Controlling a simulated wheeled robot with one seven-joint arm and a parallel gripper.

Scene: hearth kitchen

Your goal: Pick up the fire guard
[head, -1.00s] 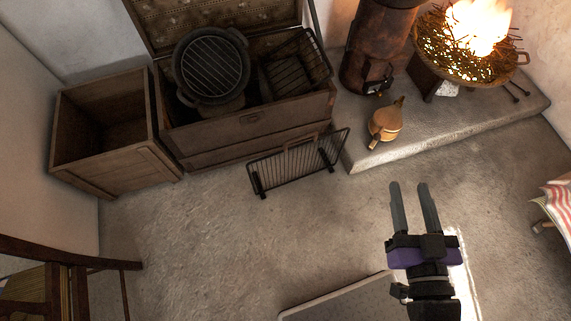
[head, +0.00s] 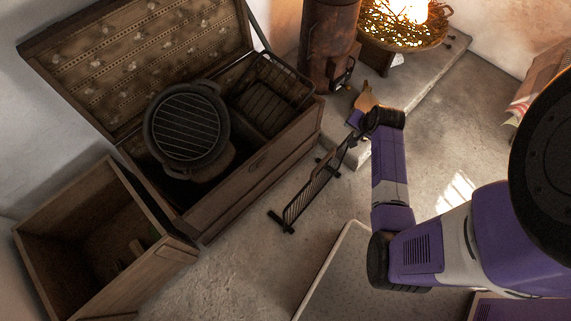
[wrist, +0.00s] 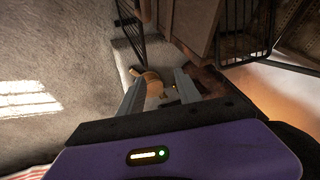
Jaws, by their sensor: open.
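The fire guard (head: 308,195) is a low black barred screen standing upright on the floor in front of the open wooden chest. Its far end is partly covered by my arm in the head view. In the wrist view, the fire guard (wrist: 128,22) shows at the top left, cut off by the frame edge, beyond my left finger. My gripper (wrist: 158,90) is open and empty, with the bellows seen between and beyond its fingers. In the head view the fingers are mostly hidden by my arm near the fire guard's far end.
The chest (head: 255,170) holds a round grill (head: 187,127) and a black wire rack (head: 270,93). An open wooden crate (head: 105,240) stands left of it. The bellows (head: 365,98) lie on the stone hearth (head: 425,85); a fire bowl (head: 405,30) burns behind. Floor before the guard is clear.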

